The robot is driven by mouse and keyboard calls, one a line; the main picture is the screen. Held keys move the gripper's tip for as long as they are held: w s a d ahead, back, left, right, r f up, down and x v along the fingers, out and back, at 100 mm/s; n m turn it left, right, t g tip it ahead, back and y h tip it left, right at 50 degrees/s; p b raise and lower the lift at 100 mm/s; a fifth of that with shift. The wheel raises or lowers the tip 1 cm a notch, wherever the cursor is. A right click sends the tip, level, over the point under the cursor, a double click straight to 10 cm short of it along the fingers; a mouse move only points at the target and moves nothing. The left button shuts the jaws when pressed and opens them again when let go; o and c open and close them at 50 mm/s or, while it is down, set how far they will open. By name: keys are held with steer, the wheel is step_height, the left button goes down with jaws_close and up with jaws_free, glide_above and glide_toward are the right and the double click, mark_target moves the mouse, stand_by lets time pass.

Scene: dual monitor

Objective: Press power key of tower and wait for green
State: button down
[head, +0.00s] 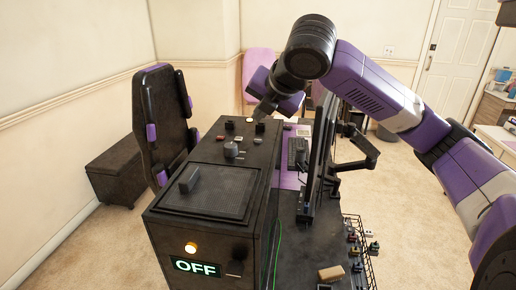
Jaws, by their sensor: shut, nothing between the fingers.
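The black tower (165,226) stands in the foreground. Its front face shows a glowing "OFF" sign (195,267), a lit amber round light (191,247) and a dark lever-like piece (236,265). I cannot tell which part is the power key. No green light shows apart from the pale green tint of the sign's letters. My gripper (263,111) is shut and empty, pointing down above the far end of the black surface, beside a small yellowish light (249,119). It is well behind the tower's front face. Whether its tips touch anything is too small to tell.
A dark knob (231,149) and small switches stand on the black top. Right are a keyboard (297,152), monitors seen edge-on (320,150), a wire basket (360,250) and a tan block (331,273). A black-purple chair (163,120) stands left. Carpet is clear at right.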

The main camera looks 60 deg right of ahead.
mark_target(260, 142)
steer(key=shift+f+b, duration=1.05)
steer(key=shift+f, duration=0.8)
steer(key=shift+f, duration=0.1)
stand_by(0.5)
steer(key=shift+f+b, duration=0.3)
steer(key=shift+b, duration=0.05)
steer(key=shift+f+b, duration=0.3)
steer(key=shift+f, duration=0.05)
stand_by(0.6)
steer(key=shift+r, duration=0.1)
steer(key=shift+r+p, duration=0.65)
steer(key=shift+r, duration=0.05)
steer(key=shift+r+p, duration=1.9)
steer(key=shift+r, duration=0.65)
